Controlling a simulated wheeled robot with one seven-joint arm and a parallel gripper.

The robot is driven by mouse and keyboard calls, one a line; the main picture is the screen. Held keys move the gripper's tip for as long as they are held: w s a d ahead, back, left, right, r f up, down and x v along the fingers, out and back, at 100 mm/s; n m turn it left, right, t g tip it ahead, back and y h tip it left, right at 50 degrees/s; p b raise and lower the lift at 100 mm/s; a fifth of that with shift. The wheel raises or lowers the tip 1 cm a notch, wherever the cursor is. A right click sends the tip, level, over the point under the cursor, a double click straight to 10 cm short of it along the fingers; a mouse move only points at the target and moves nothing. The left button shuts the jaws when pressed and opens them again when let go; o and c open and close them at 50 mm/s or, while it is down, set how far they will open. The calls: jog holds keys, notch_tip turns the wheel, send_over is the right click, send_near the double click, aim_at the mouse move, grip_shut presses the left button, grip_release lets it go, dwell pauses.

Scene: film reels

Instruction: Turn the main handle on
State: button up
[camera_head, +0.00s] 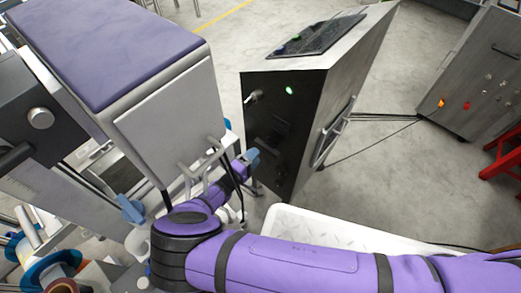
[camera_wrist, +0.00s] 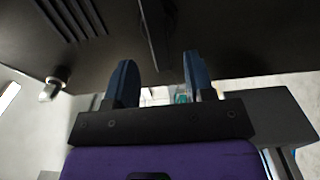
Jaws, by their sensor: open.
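A dark-fronted metal cabinet (camera_head: 283,150) stands in the middle of the head view. A small light-coloured handle (camera_head: 252,97) sticks out near the upper left of its dark face, beside a lit green lamp (camera_head: 289,90). My gripper (camera_head: 249,159), with blue fingers, is low in front of this face, below the handle. In the wrist view my gripper (camera_wrist: 160,78) is open, with nothing between its fingers. A dark panel (camera_wrist: 225,40) lies close ahead of it. A pale knob-like handle (camera_wrist: 52,88) shows on the panel's edge at left, apart from the fingers.
A bulky machine with a purple top (camera_head: 110,45) stands close at left, its bent metal handle (camera_head: 203,160) near my arm. A white tray-like surface (camera_head: 330,232) lies behind my arm. A grey cabinet (camera_head: 483,75) with lit buttons and a red stand (camera_head: 503,155) are at right.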

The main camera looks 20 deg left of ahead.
jog(key=shift+v, duration=2.75)
